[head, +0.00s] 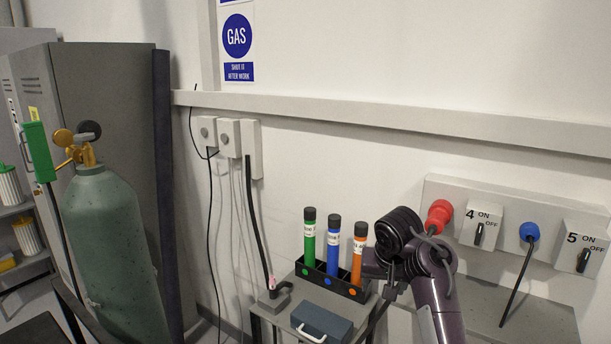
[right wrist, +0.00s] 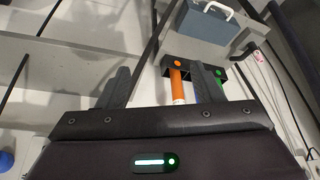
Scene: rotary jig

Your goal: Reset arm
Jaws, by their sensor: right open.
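My right arm comes in from the lower right in the head view, its dark wrist beside the right end of a black rack (head: 318,280); its fingertips are hard to make out there. In the right wrist view my right gripper (right wrist: 160,82) is open and empty, its two dark fingers apart. The orange tube (right wrist: 178,88) shows between the fingers, closer to the right one. In the head view the green tube (head: 309,240), blue tube (head: 333,249) and orange tube (head: 358,255) stand upright in the rack. My left gripper is not in view.
A blue-grey case (head: 322,322) with a white handle sits on the small table in front of the rack. A green gas cylinder (head: 108,245) stands at left. A wall panel (head: 460,198) with red and blue plugs and two switches is at right.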

